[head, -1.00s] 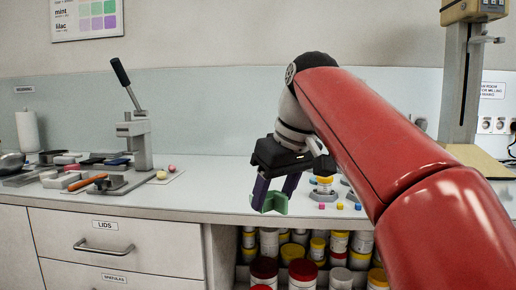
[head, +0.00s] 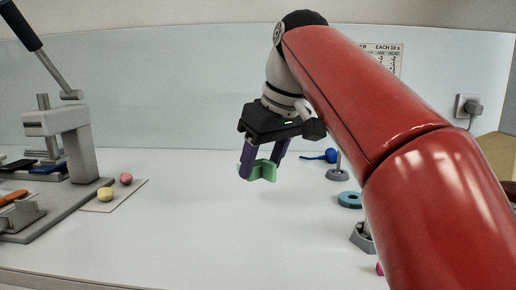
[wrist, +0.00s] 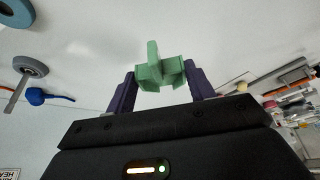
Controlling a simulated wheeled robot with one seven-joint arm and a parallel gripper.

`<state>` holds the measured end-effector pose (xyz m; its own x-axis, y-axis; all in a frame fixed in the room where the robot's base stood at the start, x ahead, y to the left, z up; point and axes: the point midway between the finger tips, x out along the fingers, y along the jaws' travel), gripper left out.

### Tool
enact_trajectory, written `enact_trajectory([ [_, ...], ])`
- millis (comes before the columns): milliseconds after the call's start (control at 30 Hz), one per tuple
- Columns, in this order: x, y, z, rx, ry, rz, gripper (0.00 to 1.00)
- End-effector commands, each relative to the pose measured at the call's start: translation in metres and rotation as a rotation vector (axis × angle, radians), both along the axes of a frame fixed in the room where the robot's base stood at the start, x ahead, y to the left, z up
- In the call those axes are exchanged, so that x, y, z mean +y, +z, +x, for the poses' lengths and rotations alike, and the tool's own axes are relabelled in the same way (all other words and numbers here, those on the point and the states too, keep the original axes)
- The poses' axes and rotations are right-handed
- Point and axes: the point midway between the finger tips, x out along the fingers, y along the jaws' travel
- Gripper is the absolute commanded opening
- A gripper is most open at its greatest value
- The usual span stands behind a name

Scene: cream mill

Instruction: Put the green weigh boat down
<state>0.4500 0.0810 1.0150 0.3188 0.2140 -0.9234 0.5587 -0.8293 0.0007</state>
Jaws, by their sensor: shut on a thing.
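The green weigh boat (head: 262,171) is held between the two purple fingers of my gripper (head: 263,168), which is shut on it. In the head view the boat is in front of the white worktop (head: 210,225), and it appears to be in the air above it. In the wrist view the green weigh boat (wrist: 159,70) sits between the fingertips of my gripper (wrist: 160,78). The fingers hide part of its sides.
A grey lever press (head: 75,150) stands at the left, with a yellow ball (head: 105,194) and a pink ball (head: 126,178) on a sheet beside it. A blue ring (head: 350,199), a grey stand (head: 337,174) and a blue bulb (head: 331,156) are at the right. The middle worktop is clear.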

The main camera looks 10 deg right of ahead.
Motion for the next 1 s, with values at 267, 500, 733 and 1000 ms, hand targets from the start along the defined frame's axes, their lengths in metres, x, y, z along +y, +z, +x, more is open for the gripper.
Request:
enact_trajectory([
  [267, 0.000, -0.008, -0.001, 0.001, 0.000, 0.000, 0.32],
  [500, 0.000, -0.035, -0.001, 0.002, 0.000, 0.000, 0.32],
  [733, 0.000, -0.061, 0.000, -0.002, 0.001, -0.001, 0.32],
  [1000, 0.000, -0.069, 0.000, 0.000, 0.000, 0.000, 0.32],
])
